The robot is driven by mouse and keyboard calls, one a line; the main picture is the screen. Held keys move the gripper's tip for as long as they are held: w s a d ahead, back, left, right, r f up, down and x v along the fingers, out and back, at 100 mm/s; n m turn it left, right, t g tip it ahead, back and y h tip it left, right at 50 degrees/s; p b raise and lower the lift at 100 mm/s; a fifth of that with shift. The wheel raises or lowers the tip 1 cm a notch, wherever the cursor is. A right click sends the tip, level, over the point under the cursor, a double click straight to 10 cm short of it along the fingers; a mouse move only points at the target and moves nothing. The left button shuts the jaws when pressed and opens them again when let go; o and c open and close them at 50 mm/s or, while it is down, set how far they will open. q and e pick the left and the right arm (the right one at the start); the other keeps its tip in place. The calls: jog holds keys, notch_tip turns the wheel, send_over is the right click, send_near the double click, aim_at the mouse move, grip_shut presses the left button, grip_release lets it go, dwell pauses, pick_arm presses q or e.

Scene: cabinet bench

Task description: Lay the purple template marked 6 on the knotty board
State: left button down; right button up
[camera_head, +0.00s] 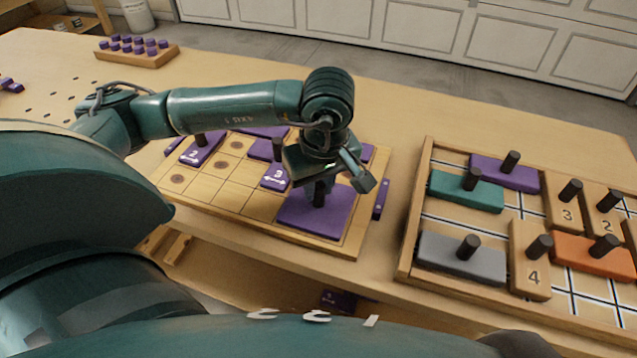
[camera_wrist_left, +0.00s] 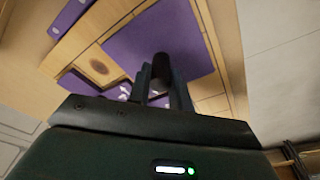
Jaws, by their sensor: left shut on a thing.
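The knotty board (camera_head: 233,187) is a shallow wooden tray with squares and round brown knots. A large purple template (camera_head: 305,217) lies over its front right corner; whether it rests flat or is slightly raised is unclear. My left gripper (camera_head: 322,190) is shut on this template's dark upright knob. In the left wrist view, the template (camera_wrist_left: 150,38) spreads beyond the fingers (camera_wrist_left: 162,80), which flank the knob. I cannot read a number on it. Purple templates marked 2 (camera_head: 200,152) and 3 (camera_head: 273,178) lie on the board. My right gripper is not in view.
Right of the board stands a framed tray (camera_head: 413,235) with purple, green, grey, orange and wooden templates. A small purple piece (camera_head: 380,198) is at the board's right edge. A peg holder (camera_head: 140,55) stands at the back left.

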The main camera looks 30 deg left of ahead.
pick_arm(q)
jog(key=shift+b, duration=0.35)
dwell(0.8)
jog(key=c, duration=0.8)
grip_release()
jog(key=shift+r+p, duration=2.25)
jog(key=shift+r, duration=1.7)
